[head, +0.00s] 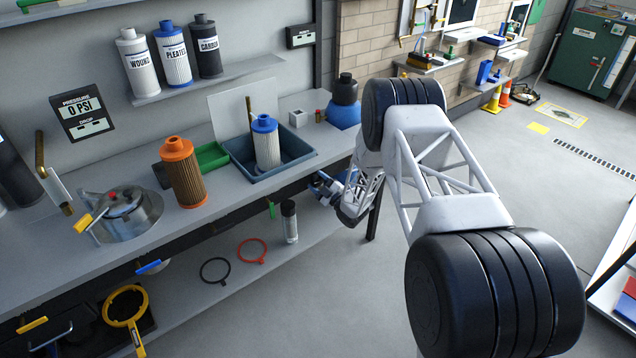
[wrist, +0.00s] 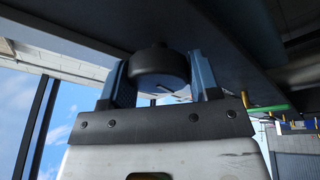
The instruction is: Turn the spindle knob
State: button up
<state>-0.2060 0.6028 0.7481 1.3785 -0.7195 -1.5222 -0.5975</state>
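A dark round knob (wrist: 160,68), which I take for the spindle knob, sits under a dark overhanging surface in the wrist view. My gripper (wrist: 161,76) has one blue finger on each side of it. The knob fills the space between the fingers, and no clear gap shows at either side. In the head view my gripper (head: 325,186) is at the right end of the workbench, just below its top edge. The knob is hidden there by the bench and my arm.
The bench (head: 85,235) carries a kettle-like metal vessel (head: 127,212), an orange-capped filter (head: 183,173) and a blue tray (head: 300,160) with a blue-capped filter (head: 265,143). A small bottle (head: 289,222) stands on the lower shelf near my gripper.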

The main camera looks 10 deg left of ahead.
jog(key=shift+c, duration=1.4)
jog(key=shift+m+t, duration=0.4)
jog(key=shift+m, duration=0.3)
jog(key=m+t, duration=0.1)
jog(key=m, duration=0.2)
jog(key=m+t+h, duration=0.1)
jog(key=m, duration=0.1)
jog(key=shift+r+m, duration=0.1)
jog(key=shift+m, duration=0.3)
jog(key=shift+w+d+m+t+h, duration=0.1)
jog(key=shift+m+t+h, duration=0.35)
jog(key=shift+m, duration=0.75)
jog(key=shift+m+t+h, duration=0.25)
jog(key=shift+m+h, duration=0.4)
jog(key=shift+m, duration=0.55)
jog(key=o, duration=0.6)
jog(key=shift+o, duration=0.2)
